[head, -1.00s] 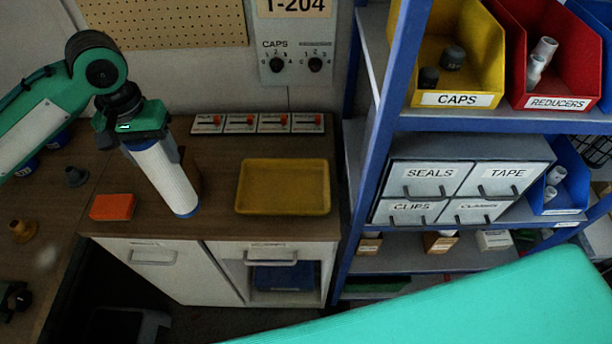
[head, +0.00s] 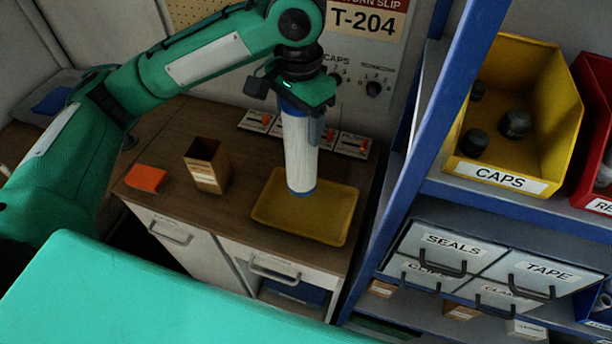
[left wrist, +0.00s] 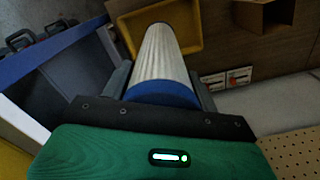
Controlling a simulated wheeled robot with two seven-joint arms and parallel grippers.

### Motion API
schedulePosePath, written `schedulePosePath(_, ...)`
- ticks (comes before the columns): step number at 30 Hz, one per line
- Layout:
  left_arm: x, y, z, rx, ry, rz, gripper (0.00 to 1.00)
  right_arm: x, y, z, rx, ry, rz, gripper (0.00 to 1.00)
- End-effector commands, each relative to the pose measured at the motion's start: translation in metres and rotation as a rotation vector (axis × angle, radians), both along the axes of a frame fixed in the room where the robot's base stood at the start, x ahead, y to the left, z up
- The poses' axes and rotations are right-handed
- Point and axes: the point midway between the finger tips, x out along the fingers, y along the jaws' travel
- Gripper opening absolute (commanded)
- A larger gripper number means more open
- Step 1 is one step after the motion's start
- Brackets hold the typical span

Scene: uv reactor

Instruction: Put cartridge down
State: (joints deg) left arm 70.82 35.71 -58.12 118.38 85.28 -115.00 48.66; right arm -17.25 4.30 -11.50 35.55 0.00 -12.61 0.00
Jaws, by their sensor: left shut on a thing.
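The cartridge (head: 300,150) is a white pleated cylinder with blue end caps. My left gripper (head: 305,112) is shut on its upper end and holds it nearly upright. In the head view its lower end overlaps the yellow tray (head: 335,234) on the counter; I cannot tell whether it touches the tray floor. In the left wrist view the cartridge (left wrist: 160,55) runs away from between the fingers towards the yellow tray (left wrist: 190,42). My right gripper is not in view.
An open brown box (head: 207,168) and an orange block (head: 146,179) stand left of the tray on the counter (head: 235,215). A row of red-switched panels (head: 257,121) lies behind. A blue shelf post (head: 425,150) rises close to the right.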

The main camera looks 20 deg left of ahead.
Motion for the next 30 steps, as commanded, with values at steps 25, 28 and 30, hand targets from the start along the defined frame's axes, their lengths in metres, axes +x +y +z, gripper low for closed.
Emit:
schedulePosePath(25, -0.001, 0.0, -0.141, 0.0, 0.002, 0.001, 0.16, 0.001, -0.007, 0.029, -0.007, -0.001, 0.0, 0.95)
schedulePosePath(28, 0.0, 0.0, -0.151, 0.0, -0.001, 0.001, 0.16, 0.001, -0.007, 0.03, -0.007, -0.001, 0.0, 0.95)
schedulePosePath(30, 0.0, 0.0, -0.152, -0.001, -0.003, 0.001, 0.16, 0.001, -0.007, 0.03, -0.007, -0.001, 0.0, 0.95)
